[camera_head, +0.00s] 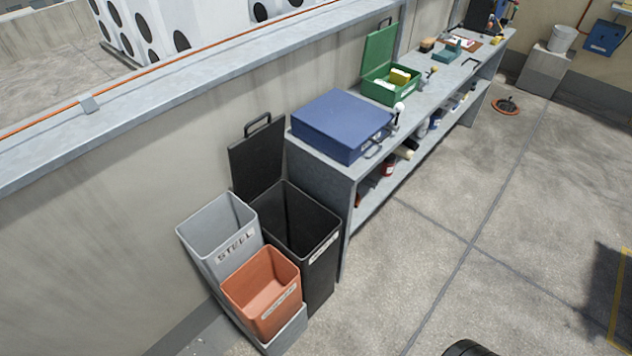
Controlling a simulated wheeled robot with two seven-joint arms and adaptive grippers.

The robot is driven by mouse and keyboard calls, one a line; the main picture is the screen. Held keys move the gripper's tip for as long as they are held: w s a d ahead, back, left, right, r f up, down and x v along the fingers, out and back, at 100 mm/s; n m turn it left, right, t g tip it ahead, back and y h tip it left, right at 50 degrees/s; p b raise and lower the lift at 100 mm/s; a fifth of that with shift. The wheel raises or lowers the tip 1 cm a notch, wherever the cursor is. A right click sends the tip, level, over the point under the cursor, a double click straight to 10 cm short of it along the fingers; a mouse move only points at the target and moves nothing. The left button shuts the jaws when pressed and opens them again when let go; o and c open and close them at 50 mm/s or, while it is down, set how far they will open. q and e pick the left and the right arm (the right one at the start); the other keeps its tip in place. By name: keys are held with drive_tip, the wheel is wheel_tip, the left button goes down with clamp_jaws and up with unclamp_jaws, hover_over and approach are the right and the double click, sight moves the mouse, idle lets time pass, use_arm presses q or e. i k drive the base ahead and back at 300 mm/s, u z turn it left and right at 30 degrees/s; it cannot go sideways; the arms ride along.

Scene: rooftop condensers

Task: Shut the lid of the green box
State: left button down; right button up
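The green box (393,96) stands on the grey workbench, behind the blue case, toward the upper middle of the head view. Its lid (380,48) stands open and upright at the wall side, with a dark handle at its top. A yellow item (400,77) and some white items lie inside the box. Neither of my grippers shows in this view.
A closed blue case (341,122) sits on the near end of the workbench (318,165). Grey, orange (262,285) and black (290,220) bins stand before it, the black one's lid raised. Tools lie farther along the bench. The concrete floor (450,210) to the right is mostly clear.

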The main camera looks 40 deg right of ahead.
sight(378, 45)
drive_tip(key=z, duration=1.65)
